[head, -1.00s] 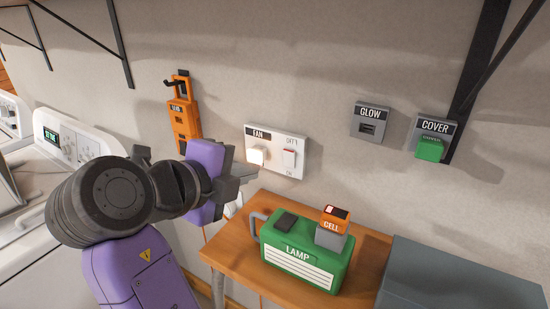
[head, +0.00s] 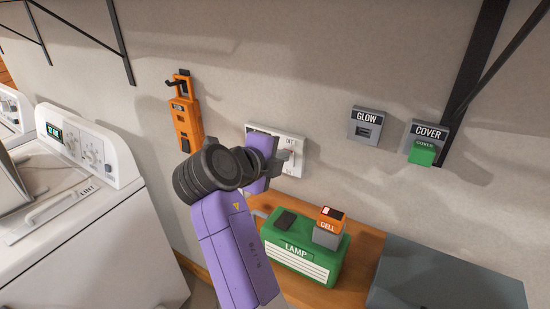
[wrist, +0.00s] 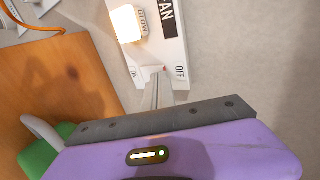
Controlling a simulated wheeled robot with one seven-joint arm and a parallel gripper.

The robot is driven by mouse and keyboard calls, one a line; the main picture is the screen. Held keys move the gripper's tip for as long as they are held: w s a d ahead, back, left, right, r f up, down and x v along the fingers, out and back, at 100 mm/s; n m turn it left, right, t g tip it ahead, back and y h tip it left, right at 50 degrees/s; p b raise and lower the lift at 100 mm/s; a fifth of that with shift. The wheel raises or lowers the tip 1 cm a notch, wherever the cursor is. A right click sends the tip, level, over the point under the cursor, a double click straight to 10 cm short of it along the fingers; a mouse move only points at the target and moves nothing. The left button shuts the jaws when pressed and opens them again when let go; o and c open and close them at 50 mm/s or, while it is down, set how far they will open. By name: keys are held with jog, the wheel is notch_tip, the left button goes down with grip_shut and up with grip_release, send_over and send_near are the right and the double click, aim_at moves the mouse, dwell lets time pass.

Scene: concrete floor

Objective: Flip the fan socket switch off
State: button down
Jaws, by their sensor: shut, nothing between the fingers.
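The white fan socket (head: 293,170) is on the wall, partly hidden by my arm in the head view. In the wrist view the fan socket (wrist: 176,55) shows its FAN label, a glowing plug (wrist: 127,23) marked GLOW, and ON and OFF marks. The rocker switch (wrist: 164,69) sits between those marks, with a bit of red showing, partly hidden by my fingertips. My gripper (wrist: 157,78) is shut and empty, its tips at the switch; I cannot tell whether they touch. In the head view my gripper (head: 287,157) is in front of the socket's right half.
A green LAMP box (head: 300,262) with an orange CELL block (head: 330,218) stands on the wooden bench (head: 362,250) below. A grey box (head: 450,285) is at right. GLOW (head: 366,124) and COVER (head: 428,142) holders and an orange device (head: 185,120) are on the wall. A white washer (head: 110,230) stands left.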

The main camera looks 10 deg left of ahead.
dwell(0.3)
jog(key=shift+w+d+r+g, duration=0.1)
jog(key=shift+w+d+g, duration=0.05)
jog(key=shift+w+g, duration=0.2)
jog(key=shift+r, duration=0.1)
jog(key=shift+r, duration=0.7)
jog(key=shift+s, duration=0.15)
